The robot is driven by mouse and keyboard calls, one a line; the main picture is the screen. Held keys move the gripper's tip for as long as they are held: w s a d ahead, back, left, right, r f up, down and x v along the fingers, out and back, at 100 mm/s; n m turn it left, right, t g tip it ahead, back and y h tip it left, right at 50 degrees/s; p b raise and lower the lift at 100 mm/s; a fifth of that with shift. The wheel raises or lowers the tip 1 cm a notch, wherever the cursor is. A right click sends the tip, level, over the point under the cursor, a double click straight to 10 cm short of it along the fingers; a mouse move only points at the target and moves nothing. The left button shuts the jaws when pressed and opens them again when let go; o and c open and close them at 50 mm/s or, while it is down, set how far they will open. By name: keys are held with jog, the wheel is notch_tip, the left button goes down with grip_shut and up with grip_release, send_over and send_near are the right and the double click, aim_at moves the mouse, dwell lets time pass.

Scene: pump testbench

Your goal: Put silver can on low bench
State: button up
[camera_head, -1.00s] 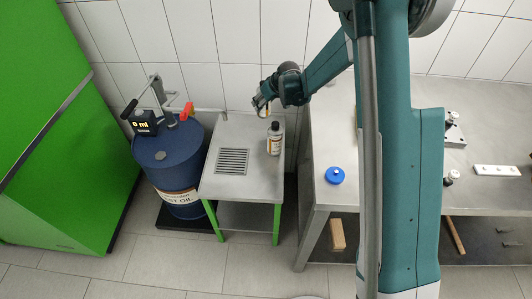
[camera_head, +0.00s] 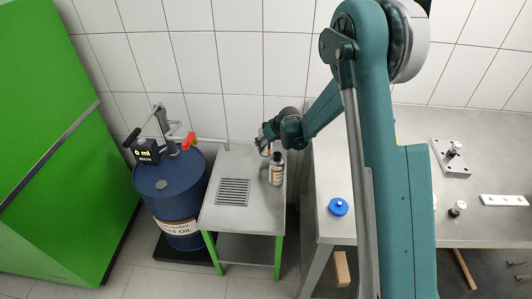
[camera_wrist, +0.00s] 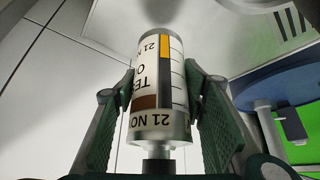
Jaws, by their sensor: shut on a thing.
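The silver can (camera_wrist: 157,90) has a pale label with dark lettering and an orange and a brown band. It is between the two green fingers of my gripper (camera_wrist: 155,105), which is shut on it. In the head view my gripper (camera_head: 267,147) is over the rear right part of the low bench (camera_head: 260,215). The bench has a grey top with a slotted grate and green legs.
The blue oil barrel (camera_head: 167,190) with a pump stands left. The higher workbench (camera_head: 325,232) with a blue cap (camera_head: 338,207) is right. Bare bench top surrounds the grate.

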aim_at(270, 145)
jog(key=shift+f, duration=0.35)
jog(key=shift+f+b, duration=0.5)
jog(key=shift+f, duration=1.35)
jog(key=shift+f, duration=0.2)
jog(key=o, duration=1)
jog(key=shift+r, duration=0.15)
jog(key=shift+s+r, duration=0.1)
jog(key=shift+r, duration=0.05)
jog(key=shift+p+v, duration=1.25)
jog(key=shift+v, duration=4.65)
jog(key=shift+r, duration=0.1)
